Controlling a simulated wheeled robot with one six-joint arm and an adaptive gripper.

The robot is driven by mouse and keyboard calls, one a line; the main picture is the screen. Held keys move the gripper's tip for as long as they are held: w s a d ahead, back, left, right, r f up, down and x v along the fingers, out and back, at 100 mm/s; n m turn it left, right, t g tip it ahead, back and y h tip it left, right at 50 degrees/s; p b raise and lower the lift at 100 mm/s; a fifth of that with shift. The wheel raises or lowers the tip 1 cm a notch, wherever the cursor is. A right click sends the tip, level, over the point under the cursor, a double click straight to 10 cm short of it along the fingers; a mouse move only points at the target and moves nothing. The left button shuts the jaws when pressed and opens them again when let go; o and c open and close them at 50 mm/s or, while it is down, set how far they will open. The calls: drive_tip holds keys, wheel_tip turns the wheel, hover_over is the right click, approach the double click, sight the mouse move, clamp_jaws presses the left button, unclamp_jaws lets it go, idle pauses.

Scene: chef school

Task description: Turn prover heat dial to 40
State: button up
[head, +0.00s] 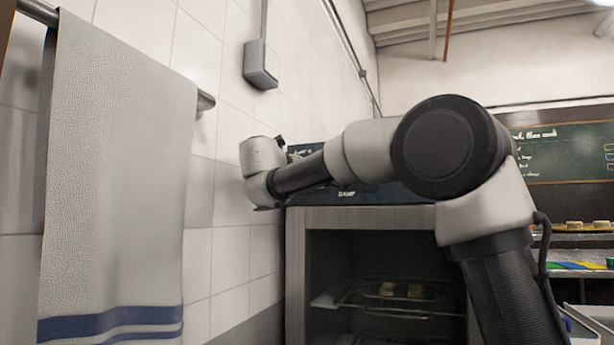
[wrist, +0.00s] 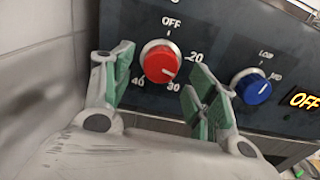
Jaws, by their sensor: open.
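The red heat dial (wrist: 161,62) sits on the dark panel in the wrist view, with OFF above it, 20 at right, 30 at lower right and 40 at lower left. Gaps show between the pads and the dial. In the head view the prover (head: 296,262) stands against the tiled wall, its dial hidden behind my arm.
A blue dial (wrist: 253,87) labelled LOW and a lit OFF display (wrist: 305,100) lie to the right on the panel. The tiled wall is close at left. A towel (head: 115,180) hangs on a rail. Racks (head: 400,297) show inside the prover.

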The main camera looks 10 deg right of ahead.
drive_tip(key=x, duration=0.2)
drive_tip(key=shift+w+d, duration=0.15)
drive_tip(key=shift+w, duration=0.15)
drive_tip(key=c, duration=1)
